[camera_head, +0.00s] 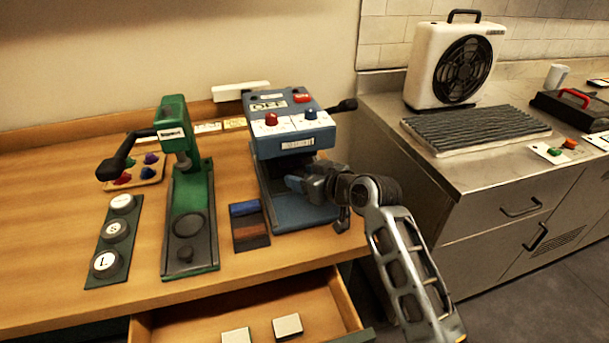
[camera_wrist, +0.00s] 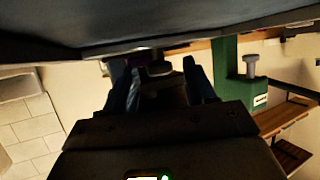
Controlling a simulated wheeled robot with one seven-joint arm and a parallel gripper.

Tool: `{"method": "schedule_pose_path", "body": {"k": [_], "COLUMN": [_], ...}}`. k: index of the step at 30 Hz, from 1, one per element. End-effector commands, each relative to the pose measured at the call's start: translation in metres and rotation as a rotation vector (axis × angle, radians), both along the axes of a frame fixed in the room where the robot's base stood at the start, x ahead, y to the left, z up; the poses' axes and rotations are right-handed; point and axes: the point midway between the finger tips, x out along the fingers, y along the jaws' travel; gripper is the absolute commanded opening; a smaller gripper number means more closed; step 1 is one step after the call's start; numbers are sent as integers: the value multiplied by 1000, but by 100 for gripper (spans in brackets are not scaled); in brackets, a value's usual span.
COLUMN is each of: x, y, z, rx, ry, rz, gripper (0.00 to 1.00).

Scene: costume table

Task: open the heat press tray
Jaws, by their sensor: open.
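The heat press (camera_head: 290,125) is a blue-grey machine on the wooden table, with a red and a blue knob on its white front panel. Its tray (camera_head: 300,212) is the blue-grey lower part under the head. My gripper (camera_head: 290,183) reaches in from the right at the press's front opening, just above the tray. In the wrist view my gripper (camera_wrist: 160,75) has its two fingers apart, with a small dark knob-like part (camera_wrist: 158,68) showing between the tips. I cannot tell whether they touch it. A dark surface fills the top of that view. My wrist hides part of the tray.
A green press (camera_head: 188,200) with a black lever stands left of the heat press. Blue and brown blocks (camera_head: 249,222) lie between them. An open drawer (camera_head: 245,310) juts out below. A steel counter with a fan (camera_head: 455,62) stands at the right.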

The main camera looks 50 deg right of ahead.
Motion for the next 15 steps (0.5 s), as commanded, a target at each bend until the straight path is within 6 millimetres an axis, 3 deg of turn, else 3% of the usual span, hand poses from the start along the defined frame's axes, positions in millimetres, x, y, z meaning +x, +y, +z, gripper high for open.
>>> {"method": "schedule_pose_path", "body": {"k": [6,15], "x": [0,0], "y": [0,0], "z": [0,0], "rx": [0,0], "ry": [-1,-1], "rz": [0,0], "gripper": [54,25]}}
